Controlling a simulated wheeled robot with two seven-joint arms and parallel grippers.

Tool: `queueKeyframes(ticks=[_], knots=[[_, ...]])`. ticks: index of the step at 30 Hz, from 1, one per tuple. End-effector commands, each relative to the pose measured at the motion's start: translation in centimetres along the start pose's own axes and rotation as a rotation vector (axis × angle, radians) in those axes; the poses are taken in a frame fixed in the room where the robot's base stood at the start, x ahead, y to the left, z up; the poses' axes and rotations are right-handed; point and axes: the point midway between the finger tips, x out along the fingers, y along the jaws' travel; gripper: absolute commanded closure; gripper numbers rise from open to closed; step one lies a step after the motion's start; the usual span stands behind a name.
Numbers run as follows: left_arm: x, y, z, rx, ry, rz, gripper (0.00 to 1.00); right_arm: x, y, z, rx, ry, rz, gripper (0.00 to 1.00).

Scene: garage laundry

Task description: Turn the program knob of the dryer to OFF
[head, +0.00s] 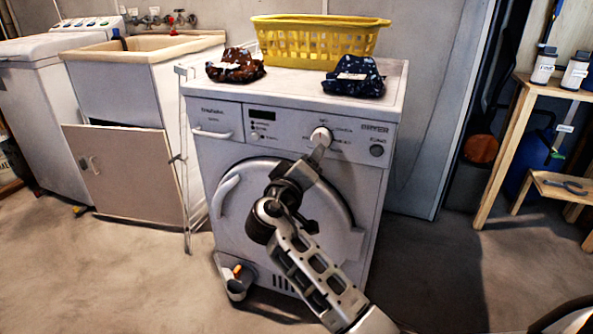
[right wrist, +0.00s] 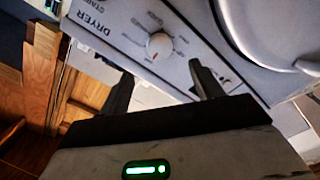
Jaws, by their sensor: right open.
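The white dryer (head: 225,165) stands in the middle of the head view, its round door partly hidden by my right arm. Its round white program knob (head: 320,135) is on the control panel, right of the centre. The knob (right wrist: 159,46) also shows in the right wrist view, with small labels around it. Where it points and which label is OFF are too small to tell. My right gripper (head: 319,150) is just in front of and below the knob. In the right wrist view the gripper (right wrist: 160,78) is open, and the knob appears beyond the gap between its fingertips, not gripped.
A yellow basket (head: 315,42) and two patterned cloth bundles (head: 235,66) (head: 355,77) sit on the dryer top. A sink cabinet (head: 130,165) stands left, a wooden shelf (head: 505,150) right. The front floor is clear.

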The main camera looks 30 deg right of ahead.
Motion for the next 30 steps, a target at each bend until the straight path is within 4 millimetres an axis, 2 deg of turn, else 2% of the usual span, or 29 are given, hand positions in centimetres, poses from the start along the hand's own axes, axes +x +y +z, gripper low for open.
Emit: queueKeyframes(ticks=[3, 10, 27, 30], knots=[[0.0, 0.0, 0.0, -0.002, -0.014, -0.003, 0.64, -2.7, 0.0, 0.0, 0.001, -0.001, -0.004, 0.35], [0.2, -0.2, 0.4, -0.006, -0.034, -0.007, 0.64, -5.7, -0.1, 0.1, 0.0, -0.001, -0.002, 0.35], [0.2, -0.2, 0.2, -0.009, -0.026, -0.008, 0.64, -6.2, 0.0, 0.0, 0.0, -0.001, 0.001, 0.35], [-0.1, -0.3, -0.4, 0.001, -0.018, -0.011, 0.64, -6.2, 0.3, -0.2, 0.0, 0.0, 0.001, 0.35]])
